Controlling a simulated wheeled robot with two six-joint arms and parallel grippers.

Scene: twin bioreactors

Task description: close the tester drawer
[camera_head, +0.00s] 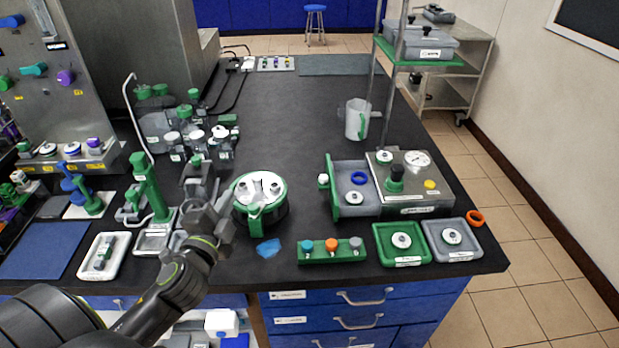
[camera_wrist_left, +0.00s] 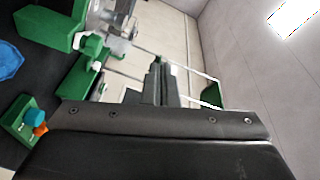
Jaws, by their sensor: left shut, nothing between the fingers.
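The tester (camera_head: 415,185) is a grey box with a gauge and a green knob, at the right of the bench. Its drawer (camera_head: 334,188) stands open to the left, with a green front and a white knob (camera_head: 323,181). A blue ring (camera_head: 358,177) and a white-topped round piece lie in it. My left gripper (camera_head: 226,203) is shut and empty, left of the drawer and apart from it, by the green-rimmed round vessel (camera_head: 258,190). Its closed fingers show in the left wrist view (camera_wrist_left: 160,82). My right gripper is in no view.
A green rack (camera_head: 332,250) with coloured caps stands in front of the drawer, beside a blue patch (camera_head: 268,248). A green tray (camera_head: 402,262) and a grey tray (camera_head: 467,254) lie in front of the tester. A clear jug (camera_head: 357,120) stands behind.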

